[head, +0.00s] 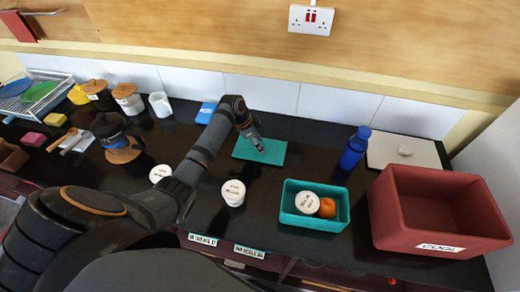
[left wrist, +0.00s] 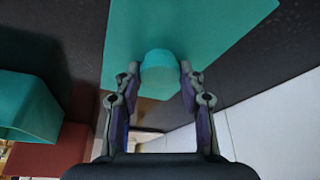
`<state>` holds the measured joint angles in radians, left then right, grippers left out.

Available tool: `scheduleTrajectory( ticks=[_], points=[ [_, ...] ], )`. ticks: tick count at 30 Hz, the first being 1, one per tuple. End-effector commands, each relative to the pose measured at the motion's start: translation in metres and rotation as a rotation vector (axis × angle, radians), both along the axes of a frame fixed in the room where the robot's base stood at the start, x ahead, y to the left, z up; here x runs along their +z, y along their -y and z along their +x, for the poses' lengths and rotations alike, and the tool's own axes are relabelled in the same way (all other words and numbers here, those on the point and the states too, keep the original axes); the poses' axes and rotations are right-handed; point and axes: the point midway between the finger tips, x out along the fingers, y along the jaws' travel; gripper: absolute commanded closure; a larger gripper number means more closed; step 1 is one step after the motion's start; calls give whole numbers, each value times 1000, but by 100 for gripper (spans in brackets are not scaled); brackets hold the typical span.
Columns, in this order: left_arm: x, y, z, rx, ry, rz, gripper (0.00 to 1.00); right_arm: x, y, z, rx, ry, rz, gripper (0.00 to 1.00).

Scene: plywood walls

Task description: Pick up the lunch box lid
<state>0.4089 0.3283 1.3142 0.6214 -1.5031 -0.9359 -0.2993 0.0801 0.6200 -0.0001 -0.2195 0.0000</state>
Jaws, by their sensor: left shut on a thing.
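The lunch box lid (head: 273,157) is a flat teal rectangle at the middle of the black counter, towards the wall. In the left wrist view the lid (left wrist: 215,30) fills the upper middle, with a rounded teal knob (left wrist: 160,72) on it. My left gripper (head: 259,146) is over the lid, its two fingers closed on either side of the knob. I cannot tell whether the lid touches the counter. The open teal lunch box (head: 316,225) stands to the right, nearer me, holding a white-lidded round tub (head: 307,202) and an orange (head: 327,208). My right gripper is not in view.
A red crate (head: 425,240) labelled "COOL" stands right of the lunch box. A blue bottle (head: 355,148) and a pale board (head: 385,147) are behind. A white tub (head: 233,193) is in front of the lid. Mugs, canisters and a dish rack are left.

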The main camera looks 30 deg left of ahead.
Motion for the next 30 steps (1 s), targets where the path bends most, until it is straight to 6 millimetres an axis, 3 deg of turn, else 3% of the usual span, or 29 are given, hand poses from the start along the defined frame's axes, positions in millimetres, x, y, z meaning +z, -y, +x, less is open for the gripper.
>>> scheduleTrajectory(
  ticks=[4, 14, 19, 28, 30],
  points=[
    [0, 0, 0, 0, 0, 0, 92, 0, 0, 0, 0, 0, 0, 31],
    [5, 0, 1, 0, 2, 1, 92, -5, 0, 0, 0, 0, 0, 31],
    [27, -1, 1, -2, 7, 2, 92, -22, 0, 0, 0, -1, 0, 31],
    [90, 19, -47, -3, 5, 4, 92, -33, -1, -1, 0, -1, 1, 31],
    [94, 25, -63, -3, 1, 4, 92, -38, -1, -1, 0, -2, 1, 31]
  ],
)
